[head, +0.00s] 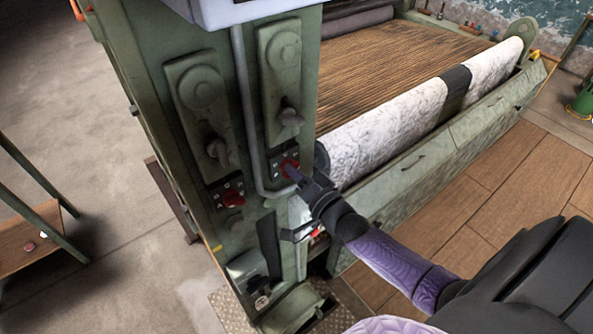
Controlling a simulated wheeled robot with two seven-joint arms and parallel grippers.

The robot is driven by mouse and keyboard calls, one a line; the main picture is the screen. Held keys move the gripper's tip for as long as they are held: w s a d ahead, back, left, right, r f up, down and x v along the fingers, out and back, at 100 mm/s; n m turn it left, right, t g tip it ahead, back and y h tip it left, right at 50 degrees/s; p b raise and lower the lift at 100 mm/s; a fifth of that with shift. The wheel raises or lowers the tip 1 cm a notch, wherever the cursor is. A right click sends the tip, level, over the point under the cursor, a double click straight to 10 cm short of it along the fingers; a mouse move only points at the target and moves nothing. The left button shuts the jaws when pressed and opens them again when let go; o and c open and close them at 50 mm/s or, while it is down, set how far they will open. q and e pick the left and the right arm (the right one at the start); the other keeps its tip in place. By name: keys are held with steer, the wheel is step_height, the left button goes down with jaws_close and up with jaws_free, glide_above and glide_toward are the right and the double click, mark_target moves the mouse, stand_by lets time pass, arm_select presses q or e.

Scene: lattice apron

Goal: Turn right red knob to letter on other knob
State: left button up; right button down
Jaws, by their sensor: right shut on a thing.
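The right red knob (282,167) sits on a small dark lettered plate on the front of the green machine (240,70). My right gripper (291,174) reaches in from the lower right and is shut on this knob, covering part of it. The left red knob (233,199) sits on a similar plate, lower and to the left, with nothing touching it. The letters on both plates are too small to read, so I cannot tell where either knob points. My left gripper is not in view.
A white roll (400,125) lies along the machine at right. A wooden-topped table (30,245) stands at far left. Concrete floor lies open between.

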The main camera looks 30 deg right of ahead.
steer(key=n, duration=2.2)
steer(key=shift+r+p, duration=0.1)
steer(key=shift+p, duration=0.25)
steer(key=shift+n, duration=0.4)
steer(key=c, duration=0.6)
jaws_free()
steer(key=shift+w, duration=0.1)
steer(key=s, duration=0.9)
steer(key=shift+s+d, duration=0.35)
steer(key=shift+s, duration=0.05)
